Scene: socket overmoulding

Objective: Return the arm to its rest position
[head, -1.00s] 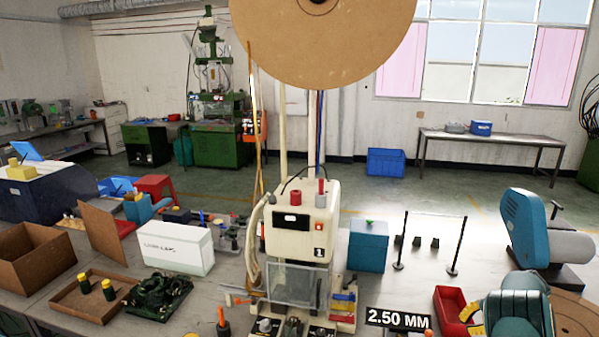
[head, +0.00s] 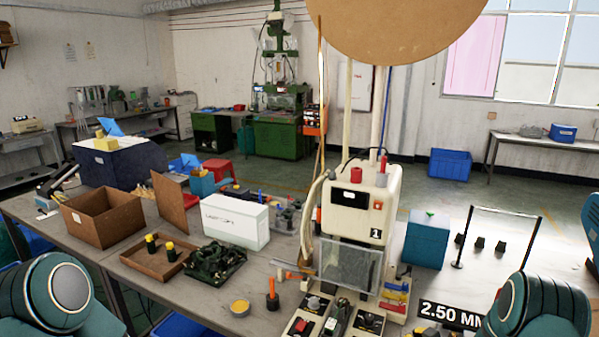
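Neither of my grippers shows in the head view. A rounded teal part of my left arm (head: 55,292) shows at the lower left corner. A teal part of my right arm (head: 543,308) shows at the lower right. Both are at the front edge of the picture, apart from the bench machine. The forearms and hands are out of frame, so I cannot see whether either hand holds anything.
A cream moulding machine (head: 345,216) with a clear guard stands mid-bench. Left of it are a white box (head: 235,222), a green cable bundle (head: 214,262), a wooden tray (head: 135,262) and a cardboard box (head: 88,222). A teal box (head: 425,243) stands to its right.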

